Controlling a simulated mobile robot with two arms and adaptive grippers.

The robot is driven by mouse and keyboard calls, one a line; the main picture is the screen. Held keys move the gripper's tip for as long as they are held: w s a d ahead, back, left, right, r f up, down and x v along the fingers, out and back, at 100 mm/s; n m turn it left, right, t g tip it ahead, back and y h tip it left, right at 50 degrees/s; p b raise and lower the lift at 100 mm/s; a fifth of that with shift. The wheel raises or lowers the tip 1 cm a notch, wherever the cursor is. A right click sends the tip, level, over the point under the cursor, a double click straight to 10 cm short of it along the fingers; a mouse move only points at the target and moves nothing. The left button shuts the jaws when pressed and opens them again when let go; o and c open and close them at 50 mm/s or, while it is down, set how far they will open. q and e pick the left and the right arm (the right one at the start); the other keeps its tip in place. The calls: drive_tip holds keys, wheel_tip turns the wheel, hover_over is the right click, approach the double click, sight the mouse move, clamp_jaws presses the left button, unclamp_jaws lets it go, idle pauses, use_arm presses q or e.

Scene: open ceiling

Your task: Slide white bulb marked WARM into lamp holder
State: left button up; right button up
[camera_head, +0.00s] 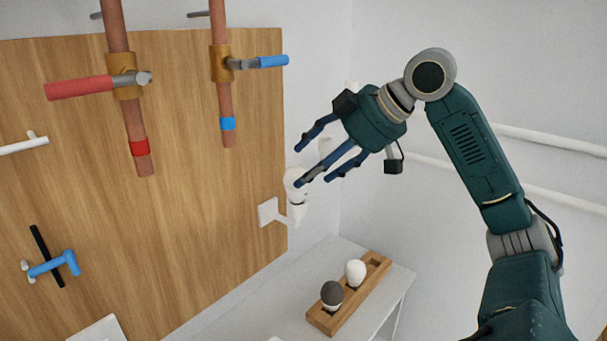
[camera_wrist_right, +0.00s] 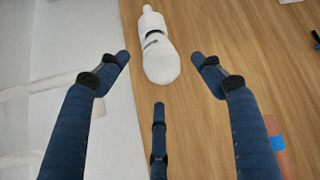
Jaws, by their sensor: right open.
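A white bulb (camera_head: 294,179) sits upright at a white lamp holder (camera_head: 298,213), which is joined to a white plate on the wooden board. In the right wrist view the white bulb (camera_wrist_right: 161,62) lies just beyond the fingertips, with a dark mark on it too small to read. My right gripper (camera_head: 309,170) is open and empty, its blue fingers spread close to the bulb; I cannot tell whether one touches it. Another white bulb (camera_head: 355,272) and a dark-topped bulb (camera_head: 332,293) stand in a wooden rack (camera_head: 345,311). My left gripper is not in view.
The rack is on a white table (camera_head: 270,318) below the holder. The wooden board (camera_head: 200,200) carries copper pipes with a red handle (camera_head: 78,88) and a blue handle (camera_head: 272,61), and a blue tap (camera_head: 52,265). White pipes run along the right wall.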

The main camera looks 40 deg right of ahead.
drive_tip(key=v, duration=0.7)
drive_tip(key=shift+s+r, duration=0.2)
drive_tip(key=shift+s, duration=0.15)
